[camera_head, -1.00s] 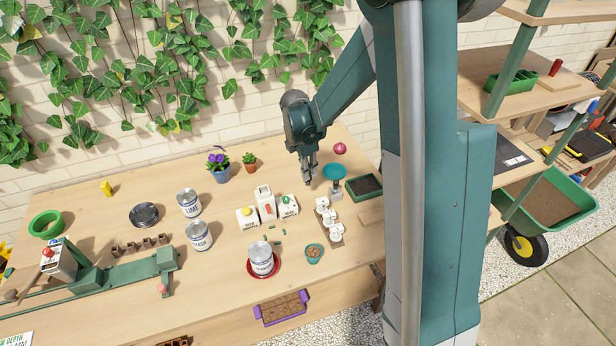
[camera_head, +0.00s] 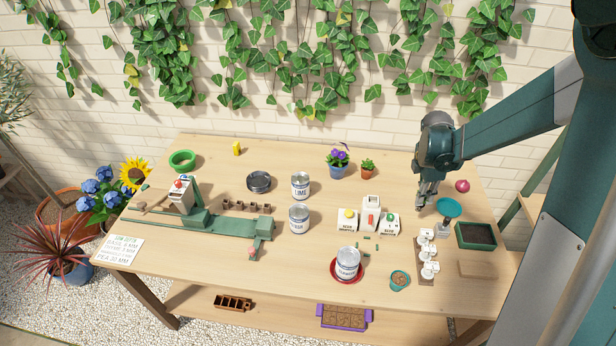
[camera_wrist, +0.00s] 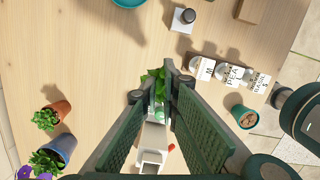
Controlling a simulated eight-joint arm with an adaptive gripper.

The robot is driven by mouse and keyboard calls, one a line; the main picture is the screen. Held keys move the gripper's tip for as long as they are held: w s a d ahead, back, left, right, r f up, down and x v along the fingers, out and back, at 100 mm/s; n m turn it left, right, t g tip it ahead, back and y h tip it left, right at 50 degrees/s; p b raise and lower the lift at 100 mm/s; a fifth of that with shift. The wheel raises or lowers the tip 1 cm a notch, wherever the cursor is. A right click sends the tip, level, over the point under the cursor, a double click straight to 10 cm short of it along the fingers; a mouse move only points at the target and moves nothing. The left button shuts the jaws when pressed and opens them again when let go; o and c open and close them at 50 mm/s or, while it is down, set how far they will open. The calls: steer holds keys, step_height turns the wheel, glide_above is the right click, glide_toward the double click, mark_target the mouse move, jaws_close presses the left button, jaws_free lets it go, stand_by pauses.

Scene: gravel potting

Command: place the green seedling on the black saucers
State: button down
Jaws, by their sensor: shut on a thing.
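The green seedling (camera_wrist: 152,76) shows as leaves between my fingertips in the wrist view; its lower part is hidden. My gripper (camera_wrist: 162,82) is shut on it. In the head view my gripper (camera_head: 427,197) hangs above the right part of the table, left of a teal dish, and the seedling is too small to make out there. The black saucers (camera_head: 259,181) appear as a round dark stack at the table's left-middle, well to the left of my gripper. They are outside the wrist view.
Between them stand a purple flower in a blue pot (camera_head: 338,170), a small plant in a terracotta pot (camera_head: 367,169) and the LIME tin (camera_head: 300,186). White button boxes (camera_head: 370,217) stand left of my gripper. The teal dish (camera_head: 448,208) is close at its right.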

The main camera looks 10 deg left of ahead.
steer(key=w+a+r+n+p, duration=0.1)
steer(key=w+a, duration=0.3)
steer(key=a, duration=0.5)
steer(key=w+a+r+n, duration=0.1)
steer(key=w+a, duration=0.4)
steer(key=a, duration=0.5)
steer(key=w+a+r+n+p, duration=0.1)
steer(key=w+a, duration=0.3)
steer(key=a, duration=0.5)
steer(key=s+a+r+n, duration=0.1)
steer(key=a+r+n, duration=0.1)
steer(key=a, duration=3.2)
steer(key=shift+n+t+p, duration=0.4)
steer(key=shift+n, duration=0.5)
step_height(320, 180, down, 6)
